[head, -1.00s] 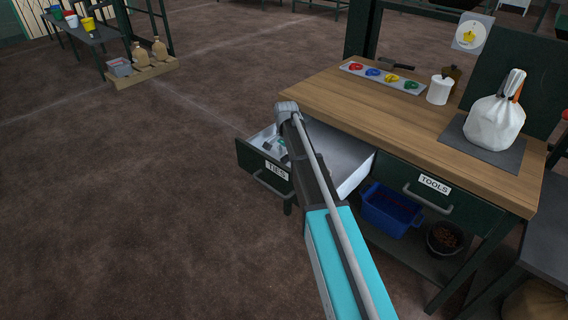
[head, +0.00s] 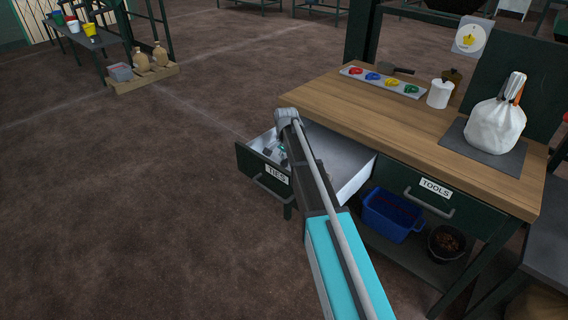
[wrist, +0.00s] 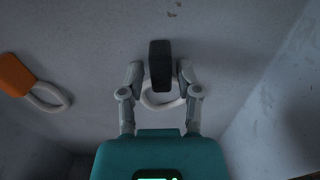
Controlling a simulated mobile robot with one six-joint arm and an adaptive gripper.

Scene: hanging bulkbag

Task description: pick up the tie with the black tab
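The tie with the black tab (wrist: 160,66) lies on the grey drawer floor in the wrist view, its pale loop (wrist: 162,99) toward my gripper. My gripper (wrist: 160,75) is open, with one finger on each side of the black tab and narrow gaps at both sides. In the head view my arm reaches into the open drawer labelled TIES (head: 277,173). My gripper and the tie are mostly hidden there behind the arm and the drawer front.
A tie with an orange tab (wrist: 16,75) and pale loop lies to the left in the drawer. A drawer wall (wrist: 280,95) rises at the right. The wooden bench top (head: 345,112) is above the drawer. A white bag (head: 495,125) stands on it.

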